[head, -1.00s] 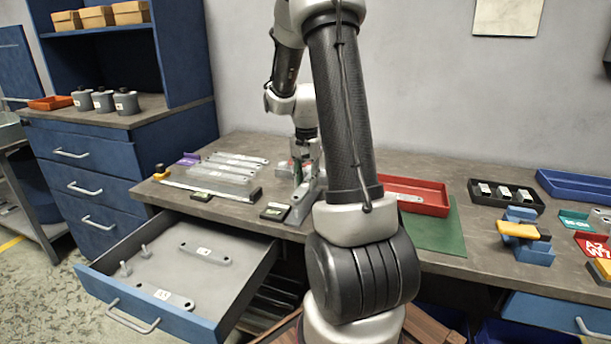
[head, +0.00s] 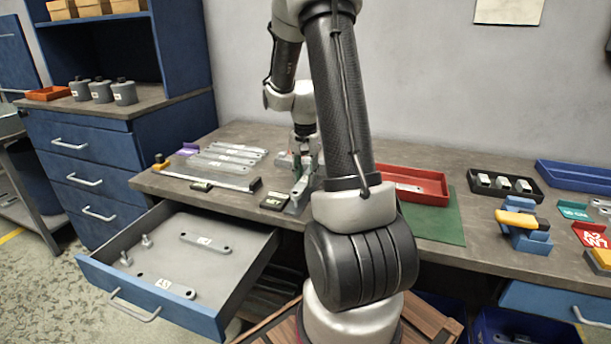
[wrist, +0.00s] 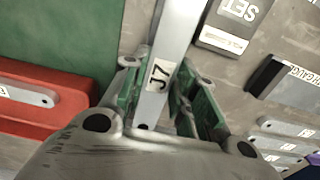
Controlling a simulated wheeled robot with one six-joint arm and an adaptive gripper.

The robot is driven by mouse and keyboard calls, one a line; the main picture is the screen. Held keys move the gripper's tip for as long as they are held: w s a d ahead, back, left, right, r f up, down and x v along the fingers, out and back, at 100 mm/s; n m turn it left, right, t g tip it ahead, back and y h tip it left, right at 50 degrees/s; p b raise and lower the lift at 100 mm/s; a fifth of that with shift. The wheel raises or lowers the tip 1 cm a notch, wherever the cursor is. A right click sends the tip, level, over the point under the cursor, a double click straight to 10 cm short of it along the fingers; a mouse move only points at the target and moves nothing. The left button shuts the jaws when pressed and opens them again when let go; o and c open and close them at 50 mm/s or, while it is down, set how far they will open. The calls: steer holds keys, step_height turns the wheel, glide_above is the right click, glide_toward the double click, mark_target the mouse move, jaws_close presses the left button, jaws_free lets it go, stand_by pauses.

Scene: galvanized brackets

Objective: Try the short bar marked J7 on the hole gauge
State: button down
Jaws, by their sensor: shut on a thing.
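My gripper (head: 304,160) is over the front part of the bench, partly behind my own arm in the head view. In the wrist view my gripper (wrist: 160,88) has its green-padded fingers shut on both sides of a grey metal bar (wrist: 176,35) marked J7. The bar also shows in the head view (head: 298,197), close to the bench's front edge. Whether it touches the bench I cannot tell. A label plate ending in "GAUGE" (wrist: 300,82) lies to the right in the wrist view.
The open drawer (head: 245,270) also holds two labelled bars (head: 205,243). Several bars (head: 225,160) lie on the bench at left beside a long rule-like fixture (head: 210,179). A "SET" plate (wrist: 232,22) lies near the held bar. A red tray (head: 425,195) stands to the right.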

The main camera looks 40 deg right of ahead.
steer(key=shift+f, duration=1.45)
steer(key=shift+r, duration=0.1)
stand_by(1.5)
steer(key=shift+r, duration=1.95)
steer(key=shift+f, duration=0.2)
steer(key=shift+f, duration=0.35)
steer(key=shift+f, duration=1.5)
stand_by(0.9)
